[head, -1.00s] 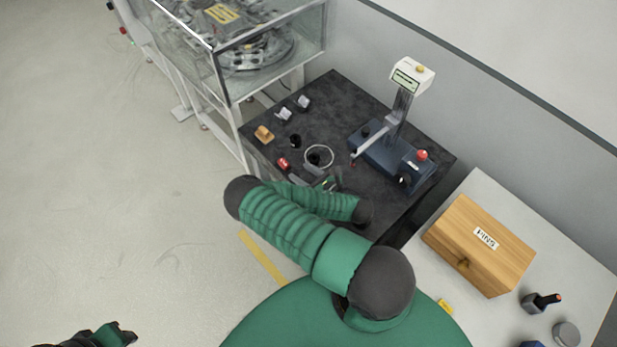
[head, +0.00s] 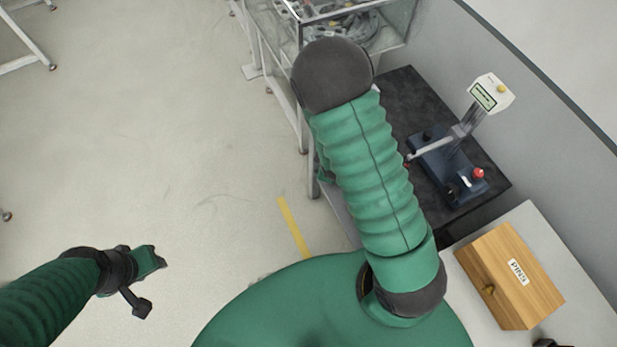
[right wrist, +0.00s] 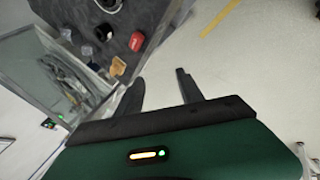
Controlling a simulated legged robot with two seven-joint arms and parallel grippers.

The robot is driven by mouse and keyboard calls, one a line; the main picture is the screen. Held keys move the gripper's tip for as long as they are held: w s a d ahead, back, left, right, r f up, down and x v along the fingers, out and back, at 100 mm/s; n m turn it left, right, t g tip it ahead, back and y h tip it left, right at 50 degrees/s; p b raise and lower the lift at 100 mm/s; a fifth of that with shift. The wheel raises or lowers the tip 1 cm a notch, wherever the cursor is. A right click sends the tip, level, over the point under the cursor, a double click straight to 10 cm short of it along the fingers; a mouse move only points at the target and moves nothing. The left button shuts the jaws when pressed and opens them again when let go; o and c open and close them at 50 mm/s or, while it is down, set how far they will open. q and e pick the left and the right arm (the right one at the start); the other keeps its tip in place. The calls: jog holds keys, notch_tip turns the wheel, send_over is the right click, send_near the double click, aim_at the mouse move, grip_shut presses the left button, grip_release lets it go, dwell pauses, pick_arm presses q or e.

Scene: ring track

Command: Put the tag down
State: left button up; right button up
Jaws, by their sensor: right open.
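My right gripper (right wrist: 160,88) is open in the right wrist view, with two dark fingers apart and nothing between them. It is hidden behind my raised right arm in the head view. A red piece (right wrist: 137,41) lies on the dark table (right wrist: 158,12) beyond the fingers, apart from them, with a tan piece (right wrist: 117,67) near the table's edge. I cannot tell whether either is the tag; no thing is clearly readable as a tag. My left gripper (head: 150,262) is over the floor at the lower left of the head view; its jaws are unclear.
A glass-walled machine (head: 385,25) stands at the far end of the dark table. A blue instrument (head: 450,165) with a display is on that table. A wooden box (head: 510,275) sits on the pale bench at right.

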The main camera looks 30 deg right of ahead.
jog(key=s+a+r+m+g+y, duration=0.3)
jog(key=s+a+r+m, duration=0.6)
jog(key=a+r, duration=0.4)
pick_arm(q)
jog(key=s+b+x, duration=0.1)
jog(key=b+x, duration=0.5)
jog(key=shift+s+a+f+b, duration=0.2)
jog(key=shift+s+f+b, duration=0.1)
jog(key=shift+s+f, duration=0.1)
pick_arm(e)
notch_tip(320, 180, down, 6)
jog(key=shift+d+f+n, duration=0.15)
jog(key=shift+d+n, duration=0.15)
jog(key=shift+n, duration=0.1)
jog(key=shift+s, duration=0.1)
pick_arm(q)
jog(key=shift+d, duration=0.15)
pick_arm(e)
jog(key=shift+d, duration=0.15)
